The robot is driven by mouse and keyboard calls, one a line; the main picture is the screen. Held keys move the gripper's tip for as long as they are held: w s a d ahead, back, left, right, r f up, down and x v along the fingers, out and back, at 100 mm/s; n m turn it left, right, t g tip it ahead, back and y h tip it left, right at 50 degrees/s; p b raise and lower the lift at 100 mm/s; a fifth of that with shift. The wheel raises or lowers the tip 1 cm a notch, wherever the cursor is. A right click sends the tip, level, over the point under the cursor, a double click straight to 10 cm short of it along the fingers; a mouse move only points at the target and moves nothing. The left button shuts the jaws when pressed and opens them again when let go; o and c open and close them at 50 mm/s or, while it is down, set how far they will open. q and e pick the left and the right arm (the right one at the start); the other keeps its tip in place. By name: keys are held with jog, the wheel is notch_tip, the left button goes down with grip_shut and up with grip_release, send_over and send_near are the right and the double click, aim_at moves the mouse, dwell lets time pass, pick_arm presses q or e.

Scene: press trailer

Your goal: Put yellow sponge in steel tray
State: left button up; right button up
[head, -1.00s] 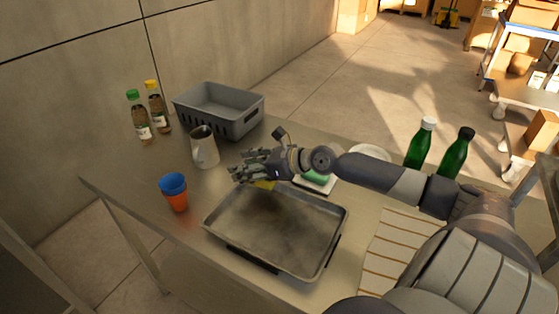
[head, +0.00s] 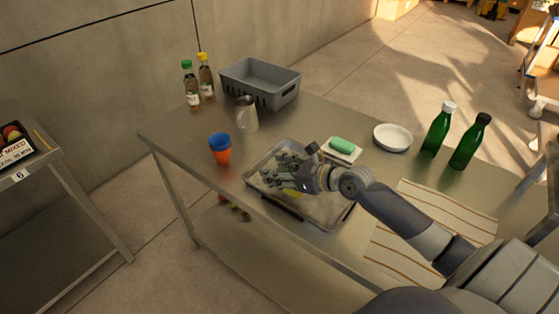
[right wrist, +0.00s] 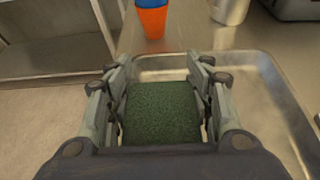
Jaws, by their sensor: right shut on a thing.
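My right gripper (head: 280,173) is shut on the yellow sponge (head: 292,193) and is over the steel tray (head: 320,212). In the right wrist view the sponge (right wrist: 160,112) shows its dark green scouring face between the two fingers of the gripper (right wrist: 163,75). Only a small yellow patch of it shows in the head view, under the hand. The tray's rim (right wrist: 265,75) runs behind and right of the sponge in the right wrist view. I cannot tell whether the sponge touches the tray floor. My left gripper is not in view.
Blue and orange stacked cups (head: 220,150) stand left of the tray, a metal pitcher (head: 246,113) and grey crate (head: 262,82) behind.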

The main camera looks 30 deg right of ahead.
jog(key=b, duration=0.1)
send_over(266, 158)
jog(key=s, duration=0.4)
jog(key=shift+w+d+f, duration=0.1)
jog(key=shift+d+f, duration=0.3)
jog(key=shift+w+d, duration=0.25)
jog(key=shift+w, duration=0.25)
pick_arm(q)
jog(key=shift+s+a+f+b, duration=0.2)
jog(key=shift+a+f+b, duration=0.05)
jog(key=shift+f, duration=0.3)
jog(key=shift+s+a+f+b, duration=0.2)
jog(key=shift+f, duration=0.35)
pick_arm(e)
jog(key=shift+s+f, duration=0.1)
jog(key=shift+f, duration=1.65)
jog(key=shift+a+f, duration=0.1)
jog(key=o, duration=0.7)
